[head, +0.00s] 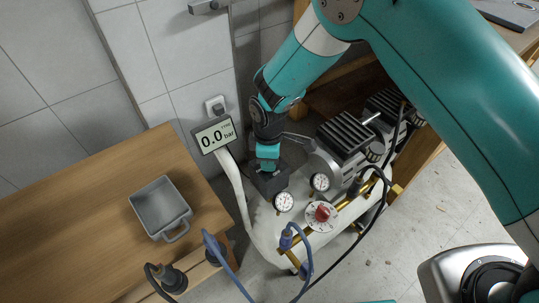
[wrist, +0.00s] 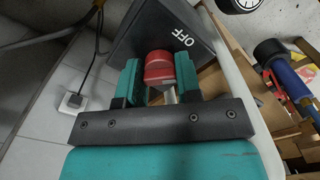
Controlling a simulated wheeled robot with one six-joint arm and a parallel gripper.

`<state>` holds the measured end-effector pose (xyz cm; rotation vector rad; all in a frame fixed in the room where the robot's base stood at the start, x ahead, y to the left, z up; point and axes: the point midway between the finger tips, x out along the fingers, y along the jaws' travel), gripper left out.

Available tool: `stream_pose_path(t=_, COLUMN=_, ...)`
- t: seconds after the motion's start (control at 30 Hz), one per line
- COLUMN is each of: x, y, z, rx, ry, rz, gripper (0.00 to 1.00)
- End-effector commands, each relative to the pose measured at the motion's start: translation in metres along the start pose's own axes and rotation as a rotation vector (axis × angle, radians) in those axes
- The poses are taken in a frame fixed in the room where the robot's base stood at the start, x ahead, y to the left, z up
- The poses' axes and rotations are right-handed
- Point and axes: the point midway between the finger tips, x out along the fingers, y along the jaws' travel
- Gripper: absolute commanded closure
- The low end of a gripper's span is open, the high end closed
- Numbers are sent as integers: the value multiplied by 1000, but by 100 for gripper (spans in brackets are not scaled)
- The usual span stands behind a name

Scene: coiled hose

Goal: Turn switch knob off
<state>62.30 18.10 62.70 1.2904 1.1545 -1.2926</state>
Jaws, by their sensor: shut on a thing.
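The switch knob (wrist: 158,68) is red and sits on a dark grey switch box (wrist: 178,22) whose face reads OFF. In the wrist view my gripper (wrist: 159,76) has one finger on each side of the knob and is shut on it. In the head view my gripper (head: 268,160) points down at the dark switch box (head: 271,183) on the compressor, and it hides the knob there. The knob's exact angle is hard to tell.
The white compressor tank carries pressure gauges (head: 284,202), a red-centred dial (head: 322,213) and a ribbed motor (head: 347,133). A display (head: 214,136) reads 0.0 bar. A wooden table (head: 75,225) with a grey bin (head: 160,207) and a blue hose (head: 228,265) are nearby.

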Motion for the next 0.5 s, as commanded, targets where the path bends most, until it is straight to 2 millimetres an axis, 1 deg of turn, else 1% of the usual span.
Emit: stream_pose_path(t=0.5, x=-2, y=2, z=0, rx=-463, ry=0, rz=5, gripper=92)
